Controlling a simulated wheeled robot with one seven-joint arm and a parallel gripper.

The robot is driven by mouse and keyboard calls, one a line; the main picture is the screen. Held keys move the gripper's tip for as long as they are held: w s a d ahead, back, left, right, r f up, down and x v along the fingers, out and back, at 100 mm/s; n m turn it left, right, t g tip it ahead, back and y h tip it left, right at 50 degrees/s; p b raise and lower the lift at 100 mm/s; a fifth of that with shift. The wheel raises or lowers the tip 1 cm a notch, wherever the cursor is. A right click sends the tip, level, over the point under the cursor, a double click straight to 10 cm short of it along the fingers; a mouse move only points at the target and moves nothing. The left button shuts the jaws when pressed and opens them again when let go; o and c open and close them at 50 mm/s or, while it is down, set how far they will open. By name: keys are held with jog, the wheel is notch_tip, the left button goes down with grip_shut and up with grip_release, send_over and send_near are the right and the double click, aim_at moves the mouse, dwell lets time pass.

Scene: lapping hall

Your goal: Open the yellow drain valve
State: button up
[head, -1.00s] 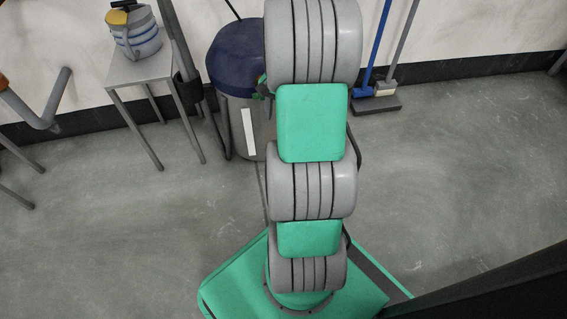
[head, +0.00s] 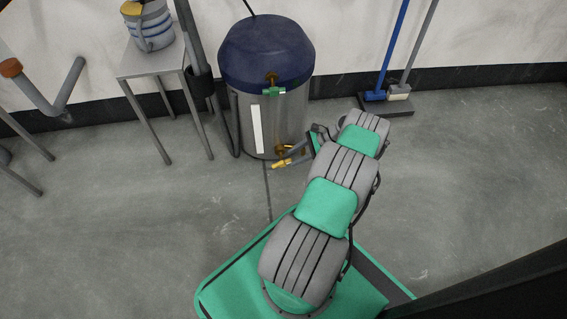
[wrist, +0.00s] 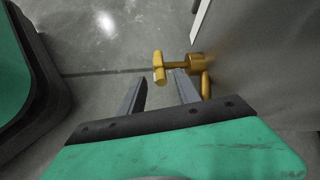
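The yellow drain valve (head: 283,163) sticks out low on the front of the metal tank (head: 285,125) in the head view. In the wrist view the valve's T-shaped yellow handle (wrist: 159,68) is at the fingertips, with its stem running right to a round brass fitting (wrist: 196,65). My gripper (head: 296,149) is beside the valve at the tank's lower right. In the wrist view my gripper (wrist: 158,78) is open, its two grey fingers apart. The handle lies just beyond the gap between the tips; I cannot tell whether either finger touches it.
A green-handled valve (head: 273,90) sits higher on the tank, under its blue lid (head: 266,50). A small table (head: 150,64) with a striped container (head: 150,27) stands left. A blue-handled broom (head: 374,96) leans at the wall on the right.

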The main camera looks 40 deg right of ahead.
aim_at(290, 159)
jog(key=b+x, duration=0.1)
jog(key=x, duration=0.5)
jog(key=shift+d, duration=0.1)
jog(key=shift+r, duration=0.1)
grip_shut()
